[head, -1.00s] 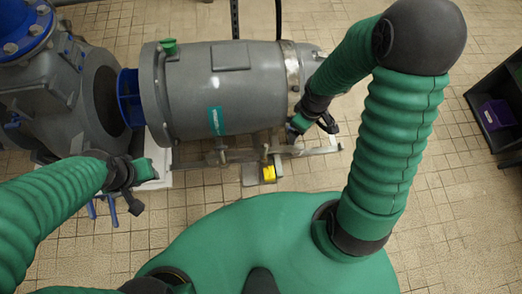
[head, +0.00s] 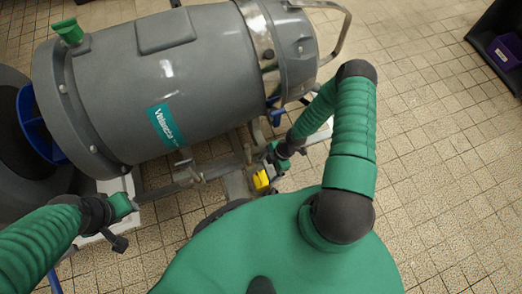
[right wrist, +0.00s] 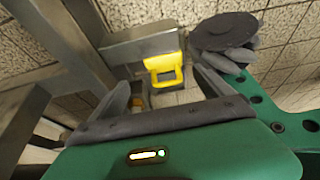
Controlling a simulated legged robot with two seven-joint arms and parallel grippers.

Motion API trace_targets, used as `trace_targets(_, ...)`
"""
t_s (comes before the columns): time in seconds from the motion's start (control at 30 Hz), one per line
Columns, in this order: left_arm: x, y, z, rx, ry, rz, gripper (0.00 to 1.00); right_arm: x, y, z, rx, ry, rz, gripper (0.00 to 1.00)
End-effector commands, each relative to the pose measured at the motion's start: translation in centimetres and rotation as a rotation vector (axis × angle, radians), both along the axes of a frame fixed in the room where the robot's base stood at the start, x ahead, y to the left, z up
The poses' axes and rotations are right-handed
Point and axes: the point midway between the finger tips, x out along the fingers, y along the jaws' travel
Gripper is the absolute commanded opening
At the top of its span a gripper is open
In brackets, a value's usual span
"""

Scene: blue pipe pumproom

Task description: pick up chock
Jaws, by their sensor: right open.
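The yellow chock (head: 261,180), a small block with a loop-like handle, sits low by the metal frame under the grey motor in the head view. In the right wrist view the chock (right wrist: 164,69) shows ahead, roughly between my fingers, against a grey metal piece. My right gripper (head: 270,162) is close beside the chock. In the right wrist view its fingers (right wrist: 165,92) are spread with nothing held; whether they touch the chock cannot be told. My left gripper (head: 124,212) is at the lower left, away from the chock; its jaws are unclear.
The large grey motor (head: 200,85) fills the upper left, above a metal base frame (head: 238,160) near my right gripper. Grey beams (right wrist: 85,45) stand left in the right wrist view. A dark shelf with a purple bin (head: 507,50) is at upper right. Tiled floor is clear at right.

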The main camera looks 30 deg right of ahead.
Motion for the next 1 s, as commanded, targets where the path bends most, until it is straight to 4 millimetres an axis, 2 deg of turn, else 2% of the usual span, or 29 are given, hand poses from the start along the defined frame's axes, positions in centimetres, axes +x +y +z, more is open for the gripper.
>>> trace_targets(0.03,0.0,0.0,-1.4,0.0,0.0,0.001,0.36,0.1,0.6,-1.9,-0.002,0.0,0.005,0.91)
trace_targets(0.1,0.0,0.1,-2.1,0.0,0.001,0.001,0.36,0.2,1.1,-3.1,-0.003,0.001,0.004,0.91)
trace_targets(0.3,0.0,0.1,-3.0,0.0,0.001,0.002,0.36,0.3,1.9,-4.7,0.001,0.0,0.001,0.91)
trace_targets(0.53,0.0,0.1,-6.6,0.0,0.001,0.001,0.36,-0.1,3.5,-8.6,0.001,0.003,0.002,0.91)
trace_targets(0.6,0.0,0.1,-6.9,0.0,0.001,0.001,0.36,-0.2,3.8,-9.2,0.001,0.006,0.001,0.91)
trace_targets(0.8,0.0,0.1,-6.5,0.0,0.0,0.002,0.36,-0.3,3.9,-8.9,0.002,0.01,0.002,0.91)
trace_targets(0.83,0.0,0.1,-6.5,0.0,0.0,0.002,0.36,-0.3,3.9,-8.9,0.002,0.01,0.001,0.74)
trace_targets(1.0,0.0,0.1,-6.5,0.0,0.0,0.001,0.36,-0.2,3.8,-8.8,0.002,0.007,0.001,0.52)
